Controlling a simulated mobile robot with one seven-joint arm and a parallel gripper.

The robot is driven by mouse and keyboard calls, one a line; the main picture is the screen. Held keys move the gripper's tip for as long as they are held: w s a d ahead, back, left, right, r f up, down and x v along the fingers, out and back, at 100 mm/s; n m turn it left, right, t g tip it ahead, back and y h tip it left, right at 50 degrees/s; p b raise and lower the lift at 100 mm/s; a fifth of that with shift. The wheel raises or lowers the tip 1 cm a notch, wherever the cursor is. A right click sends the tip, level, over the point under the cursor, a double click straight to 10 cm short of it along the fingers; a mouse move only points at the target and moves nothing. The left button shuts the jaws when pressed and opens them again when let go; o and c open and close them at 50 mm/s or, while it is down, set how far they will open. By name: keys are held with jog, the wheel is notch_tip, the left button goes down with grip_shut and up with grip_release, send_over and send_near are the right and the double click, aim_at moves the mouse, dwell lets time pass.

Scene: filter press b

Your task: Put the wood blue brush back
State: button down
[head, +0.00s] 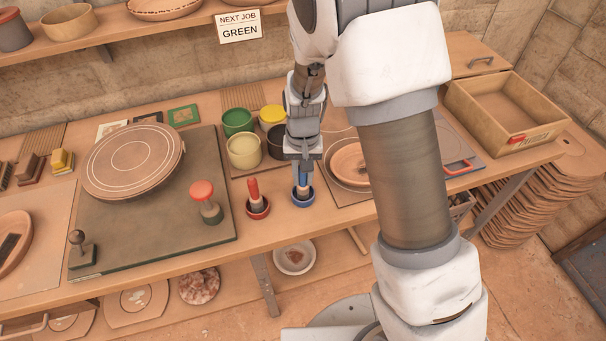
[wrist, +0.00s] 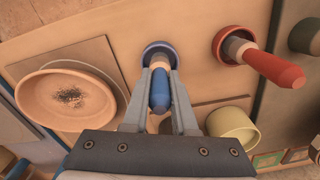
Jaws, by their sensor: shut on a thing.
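The blue brush (head: 302,178) has a blue handle with a pale lower part. In the wrist view the brush (wrist: 160,92) lies between the two fingers, with its lower end toward the blue cup. My gripper (head: 303,163) is shut on its handle and points down. The small round blue cup (head: 303,200) stands on the table directly below it, and it also shows in the wrist view (wrist: 151,52). The brush's lower end appears to be within the cup's rim. I cannot tell whether it touches the bottom.
A red brush (head: 253,187) stands in a red cup (head: 258,210) just left. Glaze pots, including a green one (head: 237,121), stand behind. A clay dish (head: 349,163) is right of my gripper, partly hidden by my arm. A red-topped stamp (head: 204,195) stands farther left.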

jog(key=shift+f, duration=0.15)
jog(key=c, duration=0.7)
grip_release()
